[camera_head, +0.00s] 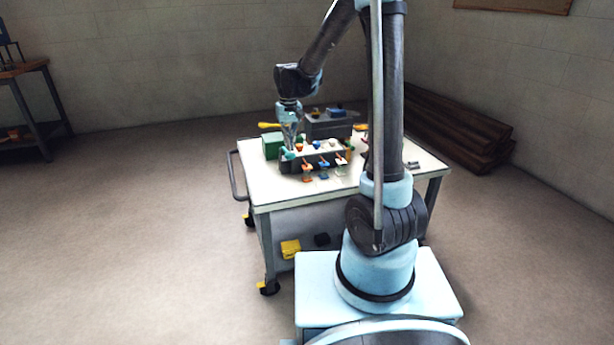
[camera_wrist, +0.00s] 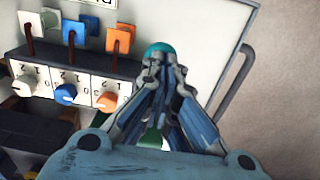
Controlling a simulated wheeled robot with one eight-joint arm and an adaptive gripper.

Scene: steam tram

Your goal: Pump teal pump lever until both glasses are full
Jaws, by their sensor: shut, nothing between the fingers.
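The teal knob (camera_wrist: 158,49) of the pump lever shows just beyond my fingertips in the wrist view, at the end of the device. In the head view the teal knob (camera_head: 289,155) is small, at the left end of the device on the cart. My gripper (camera_wrist: 165,75) is shut and empty, with its tips right by the knob; I cannot tell whether they touch it. In the head view my gripper (camera_head: 291,147) points down over the device's left end. The lever's shaft is hidden behind my fingers. I cannot make out the two glasses or their fill.
The device's panel has a white dial (camera_wrist: 25,86), a blue dial (camera_wrist: 66,94) and an orange dial (camera_wrist: 107,101), with coloured levers beyond. A green box (camera_head: 272,146) and grey box (camera_head: 328,124) stand behind on the cart (camera_head: 262,200). A cart handle (camera_wrist: 237,80) lies right.

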